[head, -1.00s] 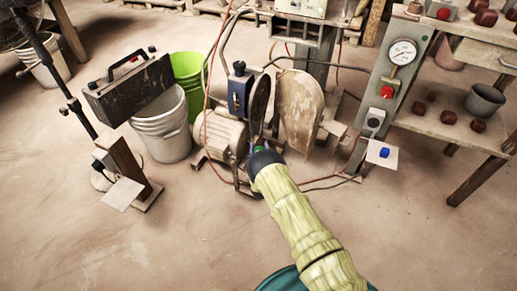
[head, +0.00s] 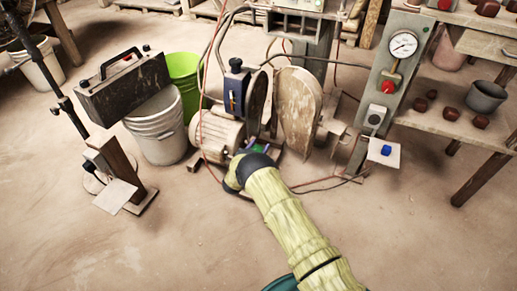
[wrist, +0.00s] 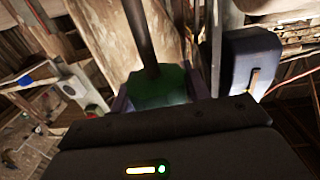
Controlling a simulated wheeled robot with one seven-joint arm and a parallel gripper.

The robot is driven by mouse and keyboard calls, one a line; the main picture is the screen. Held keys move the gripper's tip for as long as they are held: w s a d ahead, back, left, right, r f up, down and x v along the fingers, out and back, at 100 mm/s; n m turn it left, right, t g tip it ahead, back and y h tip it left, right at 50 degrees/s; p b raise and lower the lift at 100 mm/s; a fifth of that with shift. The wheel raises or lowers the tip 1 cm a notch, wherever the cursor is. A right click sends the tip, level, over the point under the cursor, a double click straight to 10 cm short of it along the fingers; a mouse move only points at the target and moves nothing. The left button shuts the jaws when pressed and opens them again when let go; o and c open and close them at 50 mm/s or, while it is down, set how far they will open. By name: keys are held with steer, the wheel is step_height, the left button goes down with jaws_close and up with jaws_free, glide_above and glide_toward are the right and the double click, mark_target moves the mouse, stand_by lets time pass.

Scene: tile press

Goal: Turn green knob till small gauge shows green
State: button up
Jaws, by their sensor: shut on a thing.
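The green knob (wrist: 158,88) shows in the wrist view between my gripper's (wrist: 160,93) two fingers, with a dark rod running up from it. My gripper is shut on the knob. In the head view a bit of green (head: 261,148) shows by my gripper, low in front of the grinding machine; my wrist hides much of it. A round white gauge (head: 403,44) is on the grey panel at the right. Its reading is too small to tell, and I cannot tell whether it is the small gauge.
The machine's motor (head: 216,132) and the upright rounded plate (head: 299,108) stand close to my gripper. A red button (head: 388,87) is on the grey panel (head: 377,72). A white bucket (head: 160,130) stands left. The floor in front is clear.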

steer(key=shift+d, duration=0.1)
steer(key=o, duration=1)
steer(key=shift+s+a+r+p, duration=0.1)
steer(key=shift+s+a+p, duration=0.3)
steer(key=shift+s, duration=0.15)
steer(key=p+v, duration=0.5)
steer(key=v, duration=1.1)
steer(key=shift+s+d+p, duration=0.1)
steer(key=shift+d+p, duration=0.1)
steer(key=shift+p, duration=0.2)
